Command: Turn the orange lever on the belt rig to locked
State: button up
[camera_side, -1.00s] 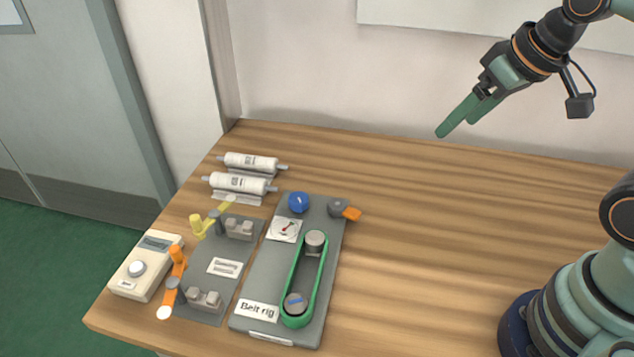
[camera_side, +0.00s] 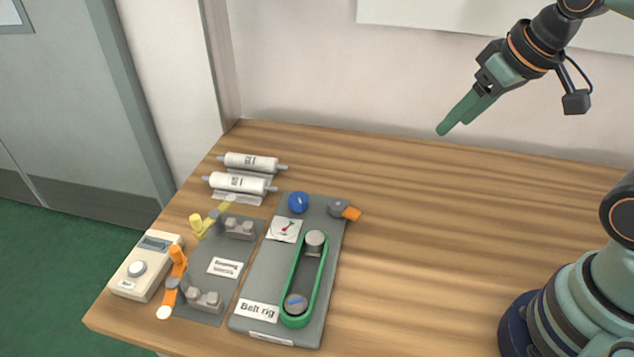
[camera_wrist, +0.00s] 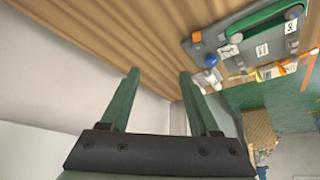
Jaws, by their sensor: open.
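The belt rig (camera_side: 262,285) is a grey plate with a green belt (camera_side: 292,275) around two pulleys, a blue knob (camera_side: 298,202) and a small dial (camera_side: 285,229). Its orange lever (camera_side: 351,213) sticks out to the right from a grey hub at the far right corner. In the wrist view the rig (camera_wrist: 240,38) is at the upper right, with the orange lever (camera_wrist: 196,37) at its left edge. My gripper (camera_side: 455,120) is open and empty, high above the table, up and to the right of the lever. It also shows in the wrist view (camera_wrist: 158,75).
Left of the rig is a second grey plate (camera_side: 225,247) with an orange handle (camera_side: 177,262) and a yellow handle (camera_side: 197,223). A cream meter box (camera_side: 134,283) stands at far left. Two white rollers (camera_side: 238,183) lie behind.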

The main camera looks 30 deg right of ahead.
jog(key=w+a+f+n+g, duration=0.2)
jog(key=w+a+g, duration=0.1)
jog(key=w+a, duration=0.25)
jog(key=n+g, duration=0.2)
jog(key=n, duration=0.1)
send_over(350, 211)
notch_tip(350, 211, down, 8)
notch_tip(350, 211, down, 12)
jog(key=shift+r, duration=0.15)
grip_shut()
